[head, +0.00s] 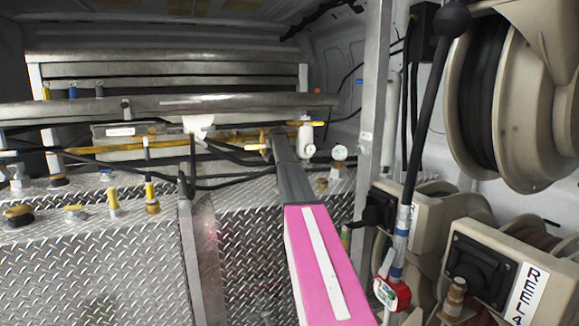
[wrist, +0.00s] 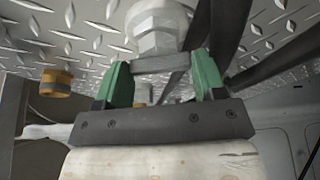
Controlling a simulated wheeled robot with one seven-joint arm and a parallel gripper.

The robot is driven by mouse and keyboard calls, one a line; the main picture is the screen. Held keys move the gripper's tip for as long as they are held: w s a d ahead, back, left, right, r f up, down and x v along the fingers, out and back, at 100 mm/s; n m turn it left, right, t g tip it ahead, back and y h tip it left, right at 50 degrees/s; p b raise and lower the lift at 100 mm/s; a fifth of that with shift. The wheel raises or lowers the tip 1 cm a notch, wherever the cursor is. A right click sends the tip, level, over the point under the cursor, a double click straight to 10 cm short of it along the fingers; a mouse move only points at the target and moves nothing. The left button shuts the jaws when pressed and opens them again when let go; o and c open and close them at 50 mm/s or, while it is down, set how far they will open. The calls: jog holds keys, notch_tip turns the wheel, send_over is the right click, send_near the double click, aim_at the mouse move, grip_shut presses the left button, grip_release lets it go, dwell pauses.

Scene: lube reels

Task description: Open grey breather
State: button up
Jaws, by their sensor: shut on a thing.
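The grey breather (wrist: 157,24) is a pale grey faceted cap near the top middle of the wrist view, against the diamond-plate surface. My gripper (wrist: 162,62) has a dark bar with two green fingers, one on each side of the breather's lower part. It is shut on the breather. In the head view my pink and grey arm reaches up the middle toward the back of the tank top. The gripper and the held breather cannot be made out clearly there.
A brass fitting (wrist: 57,82) stands left of my gripper in the wrist view. Dark hoses (wrist: 222,35) pass close on the right. In the head view, yellow-topped fittings (head: 113,202) stand on the left of the tank, and hose reels (head: 520,110) fill the right side.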

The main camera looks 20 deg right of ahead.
jog(key=o, duration=0.9)
jog(key=v, duration=1)
jog(key=shift+a+r, duration=0.2)
jog(key=shift+r, duration=0.15)
